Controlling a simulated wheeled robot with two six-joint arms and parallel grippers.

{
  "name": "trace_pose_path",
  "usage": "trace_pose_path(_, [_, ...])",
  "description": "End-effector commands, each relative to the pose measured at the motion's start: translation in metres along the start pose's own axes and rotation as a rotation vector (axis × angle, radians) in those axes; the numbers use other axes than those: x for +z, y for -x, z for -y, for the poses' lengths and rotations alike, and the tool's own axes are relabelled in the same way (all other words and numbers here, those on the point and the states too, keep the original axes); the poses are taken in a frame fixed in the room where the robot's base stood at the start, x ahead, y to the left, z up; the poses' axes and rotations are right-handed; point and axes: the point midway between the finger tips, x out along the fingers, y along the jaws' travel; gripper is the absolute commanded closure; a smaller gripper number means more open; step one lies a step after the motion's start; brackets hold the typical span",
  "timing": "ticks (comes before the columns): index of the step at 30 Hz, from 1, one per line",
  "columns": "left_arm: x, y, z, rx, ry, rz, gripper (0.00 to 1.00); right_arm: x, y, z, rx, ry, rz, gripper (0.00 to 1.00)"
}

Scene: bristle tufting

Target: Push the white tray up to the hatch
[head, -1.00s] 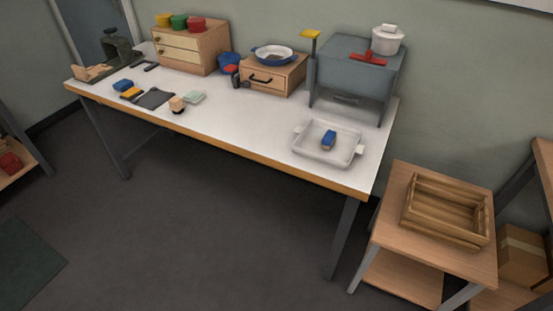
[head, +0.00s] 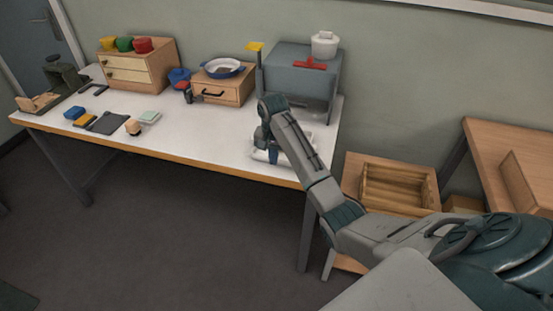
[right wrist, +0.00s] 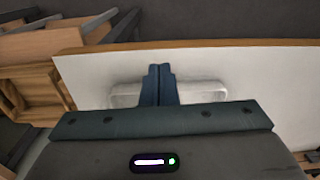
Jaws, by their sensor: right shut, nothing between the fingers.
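The white tray (head: 259,155) lies on the table in front of the grey cabinet (head: 296,88) and is mostly hidden by my right arm in the head view. In the right wrist view the tray (right wrist: 205,91) shows on both sides of the fingers. My right gripper (head: 267,150) points down at the tray. In the right wrist view its fingers (right wrist: 158,72) are shut together with nothing between them. I cannot tell whether they touch the tray. The cabinet's lower front, where a hatch could be, is largely hidden by my arm. My left gripper is out of view.
A wooden drawer box (head: 222,89) with a blue pan (head: 223,68) stands left of the cabinet. A wooden crate (head: 398,183) sits on a side table to the right.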

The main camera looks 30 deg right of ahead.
Motion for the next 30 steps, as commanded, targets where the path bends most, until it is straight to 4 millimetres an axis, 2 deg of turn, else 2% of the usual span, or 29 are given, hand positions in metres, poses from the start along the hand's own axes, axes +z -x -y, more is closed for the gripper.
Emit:
trace_pose_path(1, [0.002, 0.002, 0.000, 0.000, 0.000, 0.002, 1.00, -0.004, 0.017, 0.002, 0.000, -0.018, 0.003, 1.00])
trace_pose_path(3, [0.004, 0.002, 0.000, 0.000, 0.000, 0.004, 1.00, -0.007, 0.030, 0.003, 0.002, -0.035, 0.010, 1.00])
trace_pose_path(7, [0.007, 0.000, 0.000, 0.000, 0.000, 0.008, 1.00, -0.007, 0.030, 0.003, 0.005, -0.046, 0.017, 1.00])
trace_pose_path(11, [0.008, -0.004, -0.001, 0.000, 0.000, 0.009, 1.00, -0.007, 0.011, 0.003, 0.006, -0.046, 0.018, 1.00])
trace_pose_path(13, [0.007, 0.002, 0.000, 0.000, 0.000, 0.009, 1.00, -0.006, 0.000, 0.002, 0.007, -0.046, 0.020, 1.00])
trace_pose_path(22, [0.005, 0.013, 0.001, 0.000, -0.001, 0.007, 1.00, -0.005, -0.066, 0.002, 0.007, -0.045, 0.020, 1.00])
trace_pose_path(24, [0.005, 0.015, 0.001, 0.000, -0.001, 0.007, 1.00, -0.019, -0.061, 0.002, 0.005, -0.047, 0.015, 1.00])
trace_pose_path(30, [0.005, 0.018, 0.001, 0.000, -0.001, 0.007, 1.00, -0.039, -0.063, 0.001, 0.004, -0.046, 0.015, 1.00])
